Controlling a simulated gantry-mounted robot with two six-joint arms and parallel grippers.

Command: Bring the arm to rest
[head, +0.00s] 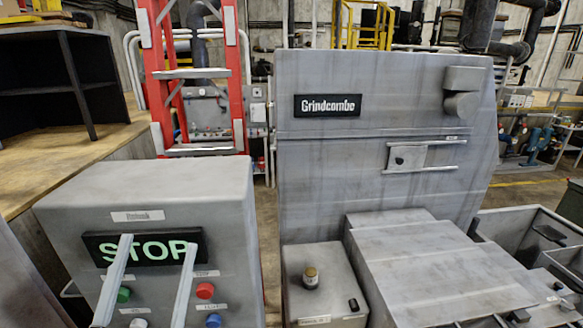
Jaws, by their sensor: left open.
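My left gripper (159,241) comes up from the bottom left, its two pale fingers spread well apart and nothing between them. It is in front of the grey control box (75,215). The fingertips overlap the lit green STOP display (145,249) in the picture; I cannot tell the gap to the box. Below the display are a green button (123,295), a red button (205,291), a white button (138,323) and a blue button (214,320). The fingers partly hide the box front. My right gripper is out of view.
A red ladder (198,110) stands behind the control box. A wooden bench (70,160) is at the left, and an open grey bin (525,225) at the right.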

